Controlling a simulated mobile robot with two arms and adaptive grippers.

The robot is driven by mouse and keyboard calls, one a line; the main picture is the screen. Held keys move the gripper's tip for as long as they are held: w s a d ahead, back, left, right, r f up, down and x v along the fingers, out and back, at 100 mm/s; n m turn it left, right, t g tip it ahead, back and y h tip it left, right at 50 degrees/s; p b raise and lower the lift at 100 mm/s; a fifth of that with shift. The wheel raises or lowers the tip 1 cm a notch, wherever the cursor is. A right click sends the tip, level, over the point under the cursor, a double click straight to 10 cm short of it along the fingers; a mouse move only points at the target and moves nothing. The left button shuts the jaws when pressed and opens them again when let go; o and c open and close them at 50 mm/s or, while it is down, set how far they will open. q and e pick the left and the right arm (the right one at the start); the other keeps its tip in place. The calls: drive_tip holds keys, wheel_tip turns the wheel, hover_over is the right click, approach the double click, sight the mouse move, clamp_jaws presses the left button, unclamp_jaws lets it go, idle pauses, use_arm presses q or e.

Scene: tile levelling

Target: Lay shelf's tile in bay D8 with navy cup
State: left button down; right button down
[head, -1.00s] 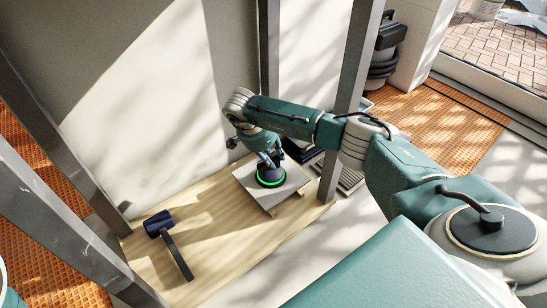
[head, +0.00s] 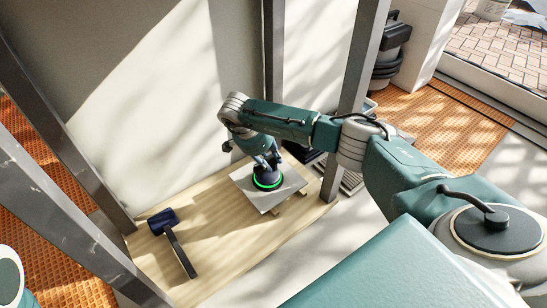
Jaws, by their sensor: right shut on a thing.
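A square grey tile (head: 287,188) is over the wooden shelf (head: 225,240), near its right end. The navy cup (head: 266,178), with a glowing green ring round its base, sits on the tile's top face. My right gripper (head: 268,163) is shut on the cup from above; its fingers are small and partly hidden. The tile appears slightly raised and a little tilted, with pale wooden strips (head: 292,203) showing under its right edge. My left gripper is out of view. Bay D8 cannot be made out in this view.
A mallet with a navy head (head: 162,221) lies on the shelf's left part. Dark metal posts (head: 273,60) stand around the shelf. A dark stacked item (head: 312,155) is behind the tile. Orange matting (head: 440,125) covers floor at the right.

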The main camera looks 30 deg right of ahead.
sight(256, 171)
drive_tip(key=shift+s+a+r+p, duration=0.1)
drive_tip(key=shift+a+p, duration=0.2)
drive_tip(key=shift+a, duration=1.3)
drive_tip(key=shift+s+a+r+p, duration=0.1)
drive_tip(key=shift+a+p, duration=0.15)
drive_tip(key=shift+a, duration=1.3)
drive_tip(key=shift+s+f, duration=0.1)
